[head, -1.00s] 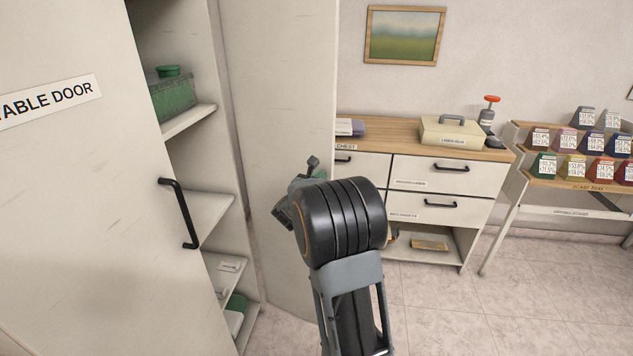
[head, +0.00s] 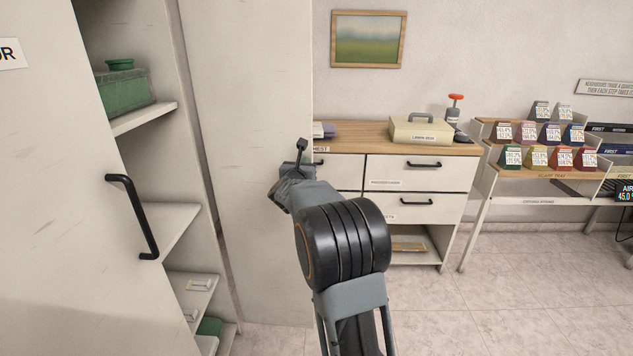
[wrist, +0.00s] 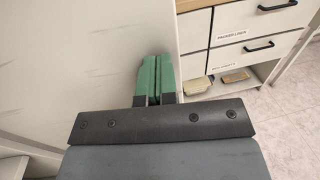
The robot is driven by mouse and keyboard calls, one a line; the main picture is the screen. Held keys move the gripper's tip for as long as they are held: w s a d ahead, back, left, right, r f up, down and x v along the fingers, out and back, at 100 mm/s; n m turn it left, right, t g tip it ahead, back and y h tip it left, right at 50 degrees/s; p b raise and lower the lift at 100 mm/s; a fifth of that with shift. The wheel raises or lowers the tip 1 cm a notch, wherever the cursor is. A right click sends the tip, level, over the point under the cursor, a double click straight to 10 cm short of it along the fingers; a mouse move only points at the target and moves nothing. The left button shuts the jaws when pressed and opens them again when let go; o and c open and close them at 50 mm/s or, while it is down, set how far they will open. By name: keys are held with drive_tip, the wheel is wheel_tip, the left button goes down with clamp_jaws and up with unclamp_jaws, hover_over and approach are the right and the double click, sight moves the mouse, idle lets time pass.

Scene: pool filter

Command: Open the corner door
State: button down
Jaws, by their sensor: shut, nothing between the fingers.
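A pale door (head: 50,170) with a black bar handle (head: 135,217) stands at the left in the head view. It is partly open, and shelves show behind its right edge. Its label (head: 10,53) is cut off by the frame; no label naming a corner door is readable. A tall pale panel (head: 245,130) stands right of the shelves. My gripper (head: 302,148) is in front of this panel's right edge, well right of the handle. In the wrist view, its green fingers (wrist: 152,80) are shut and empty beside the pale panel (wrist: 85,60). I cannot tell whether they touch it.
A wood-topped chest (head: 415,185) with black-handled drawers stands beyond my gripper. A rack (head: 535,172) of coloured blocks is at the right. A green box (head: 124,90) sits on a shelf.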

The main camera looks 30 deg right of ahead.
drive_tip(key=shift+w+a+r, duration=0.1)
drive_tip(key=shift+w+a, duration=0.05)
idle(0.3)
